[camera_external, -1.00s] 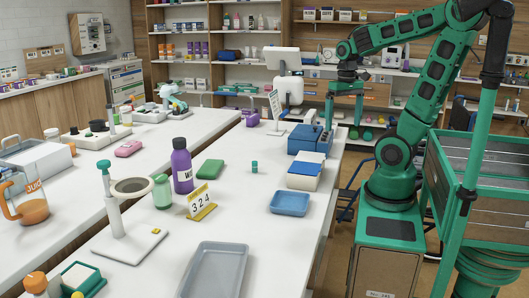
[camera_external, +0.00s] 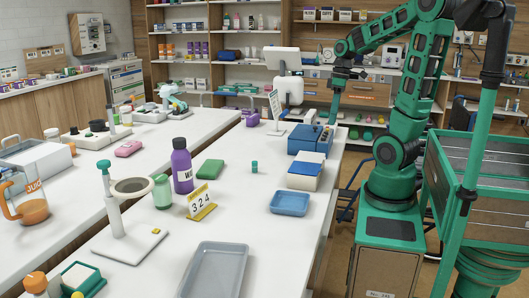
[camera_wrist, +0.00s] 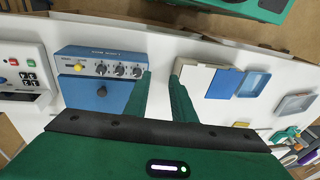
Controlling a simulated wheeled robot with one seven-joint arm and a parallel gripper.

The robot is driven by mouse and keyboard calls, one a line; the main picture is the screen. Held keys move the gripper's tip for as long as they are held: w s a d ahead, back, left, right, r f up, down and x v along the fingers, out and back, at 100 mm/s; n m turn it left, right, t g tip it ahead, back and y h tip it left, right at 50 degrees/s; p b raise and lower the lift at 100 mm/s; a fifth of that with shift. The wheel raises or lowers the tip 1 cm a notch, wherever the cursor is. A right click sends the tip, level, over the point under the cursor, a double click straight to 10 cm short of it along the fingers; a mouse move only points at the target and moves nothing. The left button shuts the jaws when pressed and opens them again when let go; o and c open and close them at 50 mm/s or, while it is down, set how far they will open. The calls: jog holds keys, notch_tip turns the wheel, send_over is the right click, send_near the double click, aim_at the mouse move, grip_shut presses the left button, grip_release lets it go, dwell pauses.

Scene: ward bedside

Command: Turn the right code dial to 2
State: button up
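The blue box (camera_external: 306,140) stands on the far right part of the white table. In the external view my gripper points down near the box.
A white and blue box (camera_external: 304,172) and a blue tray (camera_external: 290,203) stand close by on the table. A yellow stand (camera_external: 202,212) holds a card reading 3 2 4. A white monitor (camera_external: 289,92) stands behind. A button panel (camera_wrist: 18,78) lies left in the wrist view.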

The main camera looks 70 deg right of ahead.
jog(key=w+d+r+n+t+y, duration=0.1)
jog(key=d+n, duration=0.4)
jog(key=d, duration=0.3)
jog(key=n+t, duration=0.1)
jog(key=n, duration=0.3)
send_near(326, 132)
jog(key=x, duration=0.7)
jog(key=shift+d+f, duration=0.15)
jog(key=shift+d, duration=0.15)
jog(key=shift+c, duration=0.6)
grip_shut()
